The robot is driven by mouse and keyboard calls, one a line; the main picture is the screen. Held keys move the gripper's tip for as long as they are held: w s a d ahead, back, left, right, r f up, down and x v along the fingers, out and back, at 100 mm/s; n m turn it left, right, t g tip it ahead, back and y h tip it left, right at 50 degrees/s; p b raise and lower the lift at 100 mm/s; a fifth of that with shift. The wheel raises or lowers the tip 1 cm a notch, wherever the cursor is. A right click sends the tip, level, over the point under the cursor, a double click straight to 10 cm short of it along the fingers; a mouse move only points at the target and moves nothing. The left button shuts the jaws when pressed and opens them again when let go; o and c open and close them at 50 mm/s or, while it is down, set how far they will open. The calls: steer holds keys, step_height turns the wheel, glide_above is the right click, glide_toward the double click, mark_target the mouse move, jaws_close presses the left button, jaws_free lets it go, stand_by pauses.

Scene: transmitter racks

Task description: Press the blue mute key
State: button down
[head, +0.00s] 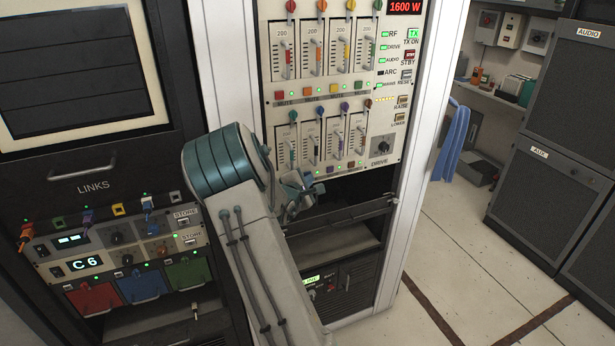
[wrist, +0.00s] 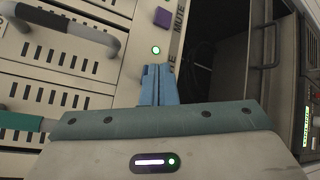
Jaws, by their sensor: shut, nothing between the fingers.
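The lower fader panel (head: 320,138) of the rack has a row of small mute keys along its bottom edge. My gripper (head: 303,190) is at the left end of this row and covers part of it. I cannot clearly make out a blue key there; it may be hidden by the gripper. In the wrist view, a purple key (wrist: 163,17) sits beside the MUTE lettering, with a lit green lamp (wrist: 155,50) near it. My gripper's blue fingers (wrist: 157,70) are together and empty, their tips just below that lamp. Contact with the panel cannot be told.
The upper fader panel (head: 320,50) has its own row of red, orange and green keys. A dark open bay (head: 345,190) lies below the lower panel. Clear floor (head: 460,230) lies to the right.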

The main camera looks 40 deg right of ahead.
steer(key=shift+s, duration=0.15)
steer(key=shift+s+a, duration=0.15)
steer(key=shift+s, duration=0.25)
steer(key=s, duration=0.3)
steer(key=s+a, duration=0.1)
steer(key=s, duration=0.1)
steer(key=shift+s+a, duration=0.2)
steer(key=shift+s, duration=0.2)
stand_by(0.4)
